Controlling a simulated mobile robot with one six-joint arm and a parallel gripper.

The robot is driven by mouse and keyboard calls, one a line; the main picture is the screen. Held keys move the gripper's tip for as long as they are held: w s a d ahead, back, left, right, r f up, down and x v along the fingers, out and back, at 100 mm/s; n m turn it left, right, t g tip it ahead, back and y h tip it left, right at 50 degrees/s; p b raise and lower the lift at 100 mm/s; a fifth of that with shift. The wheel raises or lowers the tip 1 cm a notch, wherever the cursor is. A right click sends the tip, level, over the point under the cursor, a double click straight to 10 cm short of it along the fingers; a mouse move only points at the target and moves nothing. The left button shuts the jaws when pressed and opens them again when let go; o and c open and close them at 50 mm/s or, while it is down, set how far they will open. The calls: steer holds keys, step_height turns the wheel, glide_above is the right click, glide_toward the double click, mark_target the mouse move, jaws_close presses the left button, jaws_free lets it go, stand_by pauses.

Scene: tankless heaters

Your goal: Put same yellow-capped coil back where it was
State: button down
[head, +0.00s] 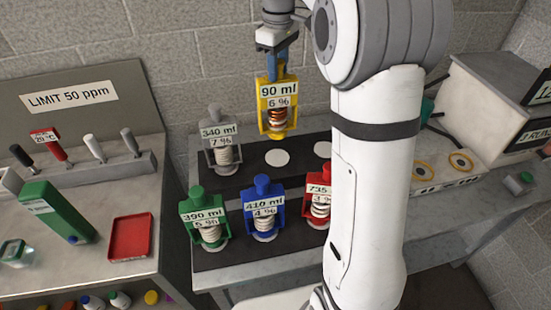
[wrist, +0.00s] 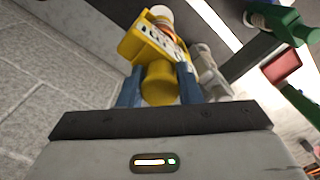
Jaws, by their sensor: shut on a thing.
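The yellow-capped coil (head: 276,106), labelled 90 ml and 6 %, hangs upright in my gripper (head: 277,71) above the back row of the dark rack (head: 237,188). In the wrist view its yellow cap (wrist: 160,84) sits between the two blue fingers of my gripper (wrist: 158,88), which are shut on it. A bare white round spot (head: 277,157) lies on the rack's back row below and beside the coil. Another white spot (head: 322,149) shows to its right, partly hidden by my arm.
A grey coil (head: 222,142) stands at the back left. Green (head: 205,216), blue (head: 264,208) and red (head: 317,198) coils stand in the front row; my arm partly hides the red one. A bench with a red tray (head: 131,237) is at left, a white machine (head: 490,100) at right.

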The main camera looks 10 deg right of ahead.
mark_target(278, 102)
step_height(278, 102, down, 10)
steer(key=shift+f+p, duration=0.1)
steer(key=shift+p, duration=0.3)
stand_by(0.3)
steer(key=c, duration=1.5)
jaws_free()
steer(key=shift+f, duration=0.2)
steer(key=o, duration=0.5)
steer(key=shift+c, duration=0.2)
steer(key=shift+r, duration=0.1)
